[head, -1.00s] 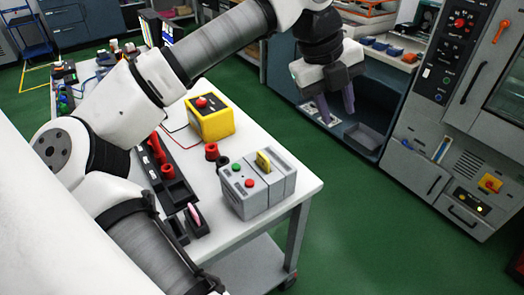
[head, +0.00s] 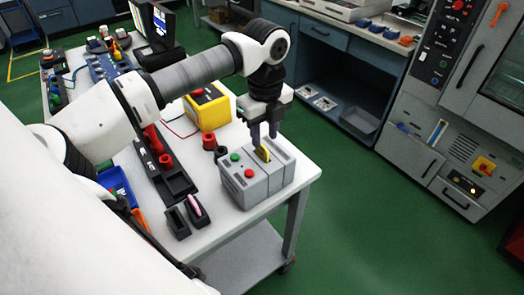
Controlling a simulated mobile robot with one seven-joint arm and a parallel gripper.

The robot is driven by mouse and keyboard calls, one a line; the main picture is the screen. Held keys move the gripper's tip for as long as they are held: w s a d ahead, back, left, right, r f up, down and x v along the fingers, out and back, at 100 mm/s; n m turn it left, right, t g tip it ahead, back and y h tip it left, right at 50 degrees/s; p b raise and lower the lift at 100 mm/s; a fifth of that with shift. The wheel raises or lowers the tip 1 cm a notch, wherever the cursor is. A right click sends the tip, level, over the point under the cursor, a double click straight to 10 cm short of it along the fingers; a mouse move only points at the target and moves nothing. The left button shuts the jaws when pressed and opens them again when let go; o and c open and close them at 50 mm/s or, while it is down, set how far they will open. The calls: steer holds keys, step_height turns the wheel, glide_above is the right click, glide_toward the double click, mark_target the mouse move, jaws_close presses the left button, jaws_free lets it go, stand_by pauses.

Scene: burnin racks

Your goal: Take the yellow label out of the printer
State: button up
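The printer (head: 249,186) is a grey box with a green and a red button, near the right corner of the white table. The yellow label (head: 262,153) stands upright out of the slot in its top. My gripper (head: 264,140) points down over the printer, with its fingertips close above or beside the label. The two purple fingers look apart, with a gap between them. From this angle I cannot tell whether the label is between the fingers or whether they touch it.
A yellow box with a red button (head: 209,108) stands behind the printer. Red and black cylinders (head: 209,141) are just left of it. A black rack (head: 165,170) and small black holders (head: 197,209) lie further left. The table's right edge (head: 305,185) is close to the printer.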

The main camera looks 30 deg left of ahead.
mark_target(262, 144)
steer(key=f, duration=0.1)
steer(key=f+p, duration=0.1)
steer(key=f, duration=0.2)
steer(key=shift+s+a+f, duration=0.15)
steer(key=shift+s+a, duration=0.05)
steer(key=shift+a, duration=0.05)
steer(key=shift+c, duration=0.4)
jaws_close()
